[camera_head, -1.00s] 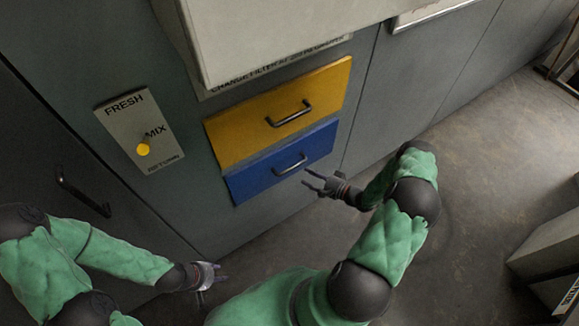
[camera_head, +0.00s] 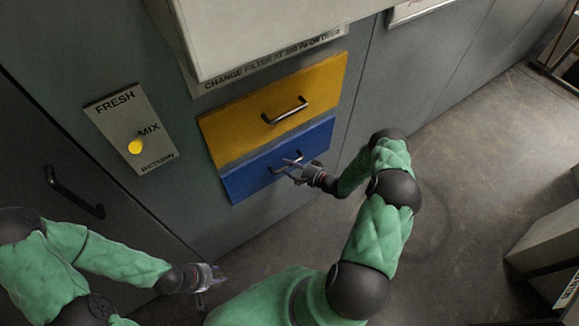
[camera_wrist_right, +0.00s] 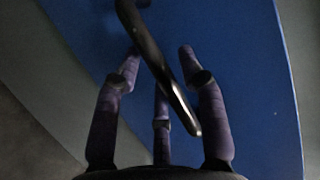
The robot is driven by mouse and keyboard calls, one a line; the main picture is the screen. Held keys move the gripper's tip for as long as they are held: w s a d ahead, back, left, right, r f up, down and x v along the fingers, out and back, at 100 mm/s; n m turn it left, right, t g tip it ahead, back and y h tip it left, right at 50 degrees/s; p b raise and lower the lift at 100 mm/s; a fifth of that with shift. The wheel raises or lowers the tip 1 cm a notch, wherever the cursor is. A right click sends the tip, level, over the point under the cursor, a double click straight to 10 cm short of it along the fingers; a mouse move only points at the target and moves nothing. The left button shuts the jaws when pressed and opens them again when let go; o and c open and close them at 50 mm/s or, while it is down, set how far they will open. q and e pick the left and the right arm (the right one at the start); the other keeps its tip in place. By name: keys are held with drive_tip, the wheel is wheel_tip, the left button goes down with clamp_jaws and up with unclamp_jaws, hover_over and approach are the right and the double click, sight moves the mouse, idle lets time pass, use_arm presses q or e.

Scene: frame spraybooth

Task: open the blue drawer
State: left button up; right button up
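The blue drawer (camera_head: 250,179) is in the grey cabinet front, below the yellow drawer, and looks shut. Its dark bar handle (camera_head: 279,165) is partly hidden behind my right gripper (camera_head: 291,169) in the head view. In the right wrist view the handle (camera_wrist_right: 160,65) runs slantwise across the blue front (camera_wrist_right: 235,60). There the right gripper's purple fingers (camera_wrist_right: 160,60) are spread apart, with the handle passing between their tips. I cannot tell whether they touch it. My left gripper (camera_head: 213,277) is low at the left, away from the drawers; its finger opening is too small to tell.
The yellow drawer (camera_head: 235,125) with its own handle is directly above. A pale box (camera_head: 260,35) juts out over both drawers. A switch plate (camera_head: 120,120) with a yellow knob and a dark door handle (camera_head: 75,192) are to the left.

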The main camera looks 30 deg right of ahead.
clamp_jaws()
drive_tip(key=shift+s, duration=0.1)
